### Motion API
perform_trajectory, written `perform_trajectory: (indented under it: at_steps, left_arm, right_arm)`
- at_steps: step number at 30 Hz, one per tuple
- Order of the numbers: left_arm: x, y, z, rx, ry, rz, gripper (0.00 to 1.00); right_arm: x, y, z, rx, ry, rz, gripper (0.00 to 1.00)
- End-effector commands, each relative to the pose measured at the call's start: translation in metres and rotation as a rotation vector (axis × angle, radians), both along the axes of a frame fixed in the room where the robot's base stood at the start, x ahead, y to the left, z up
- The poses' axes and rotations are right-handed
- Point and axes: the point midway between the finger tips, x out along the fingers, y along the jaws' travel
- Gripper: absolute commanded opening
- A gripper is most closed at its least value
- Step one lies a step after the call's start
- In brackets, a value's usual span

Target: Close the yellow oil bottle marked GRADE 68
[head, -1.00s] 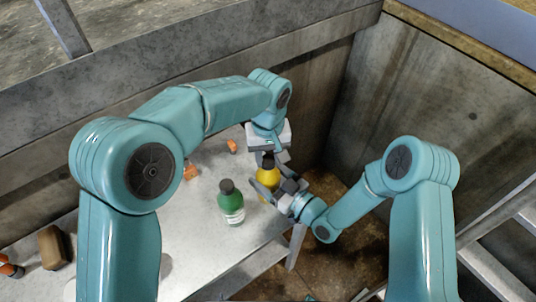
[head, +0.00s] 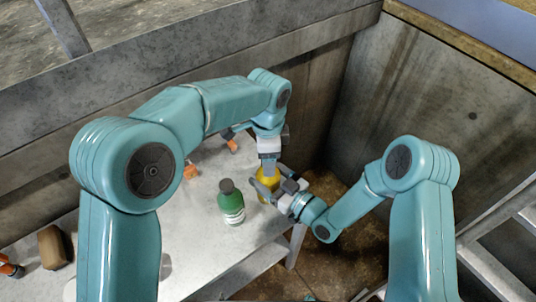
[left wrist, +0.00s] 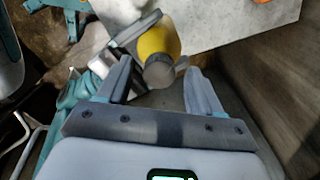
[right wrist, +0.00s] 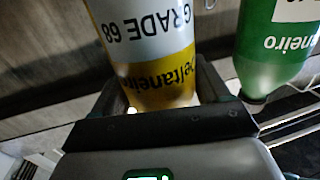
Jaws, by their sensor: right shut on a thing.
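The yellow bottle (head: 266,188) stands near the right end of the grey table, left of my right gripper. Its label reads GRADE 68 in the right wrist view (right wrist: 150,65). My right gripper (head: 277,190) is shut on the bottle's body from the side. A dark grey cap (left wrist: 159,72) sits at the bottle's top in the left wrist view; I cannot tell how tight it is. My left gripper (left wrist: 163,78) points down over the bottle, open, its fingers on either side of the cap with gaps visible. In the head view the left gripper (head: 268,166) hides the cap.
A green bottle (head: 231,203) with a dark cap stands close left of the yellow one. Small orange things (head: 191,171) lie behind on the table (head: 205,250). A brown block (head: 53,247) lies at far left. Concrete walls (head: 430,110) rise behind and right.

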Motion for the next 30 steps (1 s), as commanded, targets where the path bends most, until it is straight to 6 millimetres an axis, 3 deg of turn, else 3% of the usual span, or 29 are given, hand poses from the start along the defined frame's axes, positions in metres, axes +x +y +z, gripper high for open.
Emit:
perform_trajectory:
  at_steps: [8, 21, 30]
  left_arm:
    - [0.0, 0.0, 0.006, -0.001, -0.002, 0.001, 0.65]
    - [0.0, -0.001, 0.093, -0.002, -0.003, 0.001, 0.65]
    - [0.0, 0.0, 0.12, -0.001, 0.0, 0.0, 0.65]
  right_arm:
    - [0.0, 0.0, 0.001, 0.001, -0.002, 0.0, 0.0]
    - [0.0, 0.0, 0.001, 0.001, -0.002, 0.0, 0.0]
    - [0.0, 0.0, 0.001, 0.001, -0.002, 0.0, 0.0]
